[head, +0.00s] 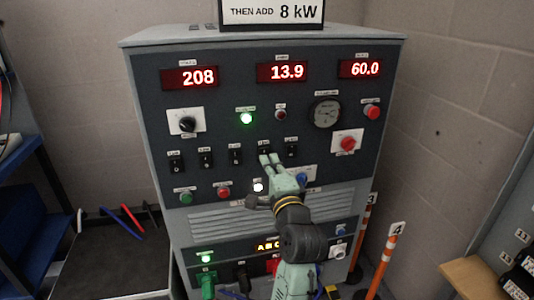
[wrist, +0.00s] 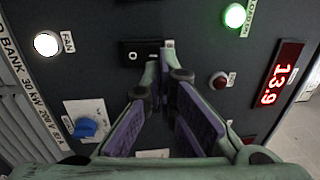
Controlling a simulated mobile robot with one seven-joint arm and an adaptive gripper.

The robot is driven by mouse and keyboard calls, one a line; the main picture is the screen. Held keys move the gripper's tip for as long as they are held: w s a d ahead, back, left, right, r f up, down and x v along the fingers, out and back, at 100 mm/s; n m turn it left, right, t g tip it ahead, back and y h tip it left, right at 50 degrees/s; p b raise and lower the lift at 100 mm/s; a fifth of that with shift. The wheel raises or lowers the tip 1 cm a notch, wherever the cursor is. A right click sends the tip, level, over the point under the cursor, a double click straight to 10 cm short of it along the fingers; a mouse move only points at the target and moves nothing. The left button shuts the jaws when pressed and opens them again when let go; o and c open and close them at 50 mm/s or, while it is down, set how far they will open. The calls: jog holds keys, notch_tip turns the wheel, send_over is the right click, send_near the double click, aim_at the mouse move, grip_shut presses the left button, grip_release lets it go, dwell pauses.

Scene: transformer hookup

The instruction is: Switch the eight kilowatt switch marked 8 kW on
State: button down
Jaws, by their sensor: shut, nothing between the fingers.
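In the head view, a row of black rocker switches crosses the middle of the load bank panel (head: 222,139). My gripper (head: 269,159) is at the fourth switch from the left (head: 264,149), partly covering it. The small labels above the switches are too small to read, so I cannot tell which is marked 8 kW. In the wrist view, this black switch (wrist: 140,52) shows an O mark on its left end. My gripper's fingertips (wrist: 163,68) are closed and empty, close to the switch's label end. Whether they touch it, I cannot tell.
A sign (head: 272,12) reads "THEN ADD 8 kW". Red displays show 208 (head: 190,77), 13.9 (head: 282,71) and 60.0 (head: 360,68). A green lamp (head: 246,118) and the white fan lamp (head: 258,187) are lit. A red knob (head: 347,144) sits right of the switches.

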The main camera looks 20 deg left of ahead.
aim_at(264, 149)
jog(key=shift+p+x, duration=0.35)
jog(key=shift+x, duration=1.35)
jog(key=shift+w+a+r, duration=0.15)
jog(key=shift+w+a, duration=0.05)
jog(key=shift+w, duration=0.1)
